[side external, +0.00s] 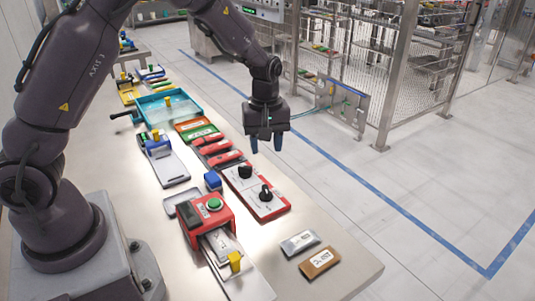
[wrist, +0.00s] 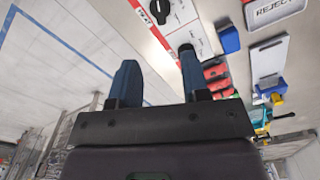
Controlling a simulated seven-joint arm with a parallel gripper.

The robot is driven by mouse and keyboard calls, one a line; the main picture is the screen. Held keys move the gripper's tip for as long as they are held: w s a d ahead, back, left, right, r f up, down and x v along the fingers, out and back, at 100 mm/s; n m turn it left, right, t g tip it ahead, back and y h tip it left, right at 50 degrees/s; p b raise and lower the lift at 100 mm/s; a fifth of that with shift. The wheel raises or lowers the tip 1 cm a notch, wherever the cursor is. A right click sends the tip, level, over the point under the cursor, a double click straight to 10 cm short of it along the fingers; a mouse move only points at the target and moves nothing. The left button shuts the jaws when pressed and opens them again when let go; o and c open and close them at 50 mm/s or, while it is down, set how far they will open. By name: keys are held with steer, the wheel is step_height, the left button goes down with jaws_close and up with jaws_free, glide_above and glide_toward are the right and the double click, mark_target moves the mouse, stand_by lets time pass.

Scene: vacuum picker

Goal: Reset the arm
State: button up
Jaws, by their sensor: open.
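My gripper (side external: 266,144) hangs with its fingers pointing down, above the far edge of the bench and just beyond the white panel with two black knobs (side external: 256,189). Its two blue fingers are apart with nothing between them, and they also show in the wrist view (wrist: 157,62). The fingers look clear of the panel and touch nothing that I can see. In the wrist view a black knob (wrist: 157,9) shows beyond the fingers, and the floor lies to the left.
A red box with a green button (side external: 213,204) stands at the near middle of the bench (side external: 335,270). Red and green blocks, a teal tray (side external: 168,105) and a small blue block (side external: 212,180) lie around. Two small labelled plates lie near the front right. A mesh fence (side external: 350,60) stands behind.

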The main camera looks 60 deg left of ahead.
steer(key=s+d+r+m+t, duration=0.2)
steer(key=s+r+m, duration=0.4)
steer(key=s+r, duration=0.3)
steer(key=s+d+r+m+t, duration=0.3)
steer(key=s+r+m, duration=0.4)
steer(key=s+r, duration=0.3)
steer(key=shift+s+d+r+t, duration=0.15)
steer(key=shift+s+d+t, duration=0.15)
steer(key=shift+s, duration=1)
